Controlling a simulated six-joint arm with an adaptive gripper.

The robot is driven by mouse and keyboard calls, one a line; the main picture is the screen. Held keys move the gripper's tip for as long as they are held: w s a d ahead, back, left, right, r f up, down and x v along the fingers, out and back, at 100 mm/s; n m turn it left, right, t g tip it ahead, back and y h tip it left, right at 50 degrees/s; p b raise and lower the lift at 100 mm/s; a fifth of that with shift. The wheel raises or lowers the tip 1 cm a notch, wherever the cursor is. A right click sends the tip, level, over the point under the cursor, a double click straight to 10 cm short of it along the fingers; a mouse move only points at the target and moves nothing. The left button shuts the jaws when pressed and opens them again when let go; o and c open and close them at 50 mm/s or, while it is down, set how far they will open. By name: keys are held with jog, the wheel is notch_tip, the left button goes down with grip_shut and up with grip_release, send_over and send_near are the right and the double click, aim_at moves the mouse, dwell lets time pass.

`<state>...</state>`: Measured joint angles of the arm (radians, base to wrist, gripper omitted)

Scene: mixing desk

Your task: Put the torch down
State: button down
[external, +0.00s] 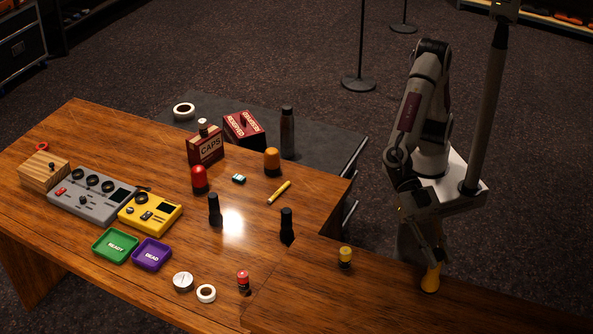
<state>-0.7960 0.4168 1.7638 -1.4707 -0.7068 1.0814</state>
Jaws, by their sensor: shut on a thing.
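The torch (430,280) is yellow and upright at the right end of the near table section. My gripper (434,262) points down and is shut on its upper part, which the fingers partly hide. The torch's lower end appears at the tabletop; I cannot tell whether it touches or hangs just above.
A small yellow-and-black item (345,257) stands left of the torch. Two black upright items (287,223) (215,210) and a red-capped can (243,281) stand farther left. Green (115,246) and purple (151,254) trays lie beyond. The wood (385,285) between torch and yellow-and-black item is bare.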

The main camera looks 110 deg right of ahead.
dwell(0.3)
jog(key=shift+f, duration=2)
jog(key=c, duration=1.8)
grip_release()
jog(key=shift+c, duration=0.2)
jog(key=shift+r, duration=0.2)
jog(key=shift+d+r, duration=0.1)
jog(key=shift+d, duration=0.15)
jog(key=v, duration=1.1)
jog(key=shift+d, duration=0.25)
jog(key=shift+w, duration=0.1)
